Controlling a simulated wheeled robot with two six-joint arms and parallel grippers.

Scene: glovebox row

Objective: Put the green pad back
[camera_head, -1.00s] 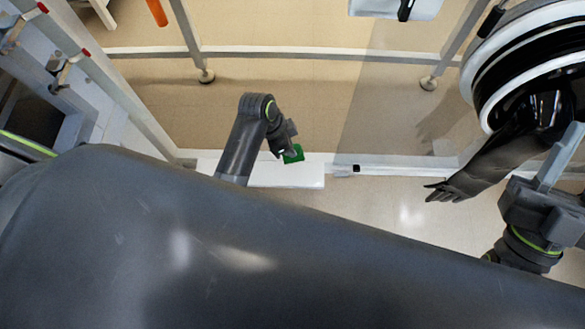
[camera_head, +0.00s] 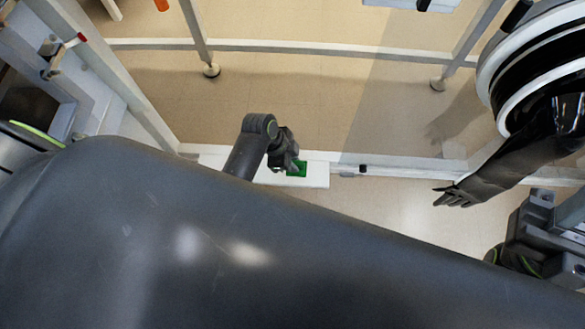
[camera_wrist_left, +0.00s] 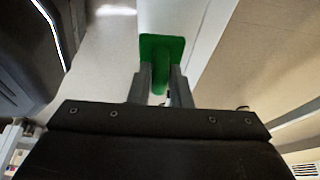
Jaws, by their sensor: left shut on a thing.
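The green pad (camera_head: 298,169) is at the tip of my left gripper (camera_head: 291,164) in the head view, over a white ledge (camera_head: 315,174). In the left wrist view the pad (camera_wrist_left: 162,46) stands out beyond the two fingers, and my left gripper (camera_wrist_left: 161,88) is shut on its narrow green grip. The white ledge (camera_wrist_left: 202,40) lies just right of and behind the pad there. I cannot tell whether the pad touches the ledge. My right arm's end (camera_head: 540,235) shows at the right edge of the head view, with its fingertips not clearly visible.
A black glove (camera_head: 480,186) hangs from a round black-and-white port (camera_head: 525,65) at the right. A white frame rail (camera_head: 300,49) and posts stand beyond the ledge. Open floor (camera_head: 400,215) lies right of the ledge.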

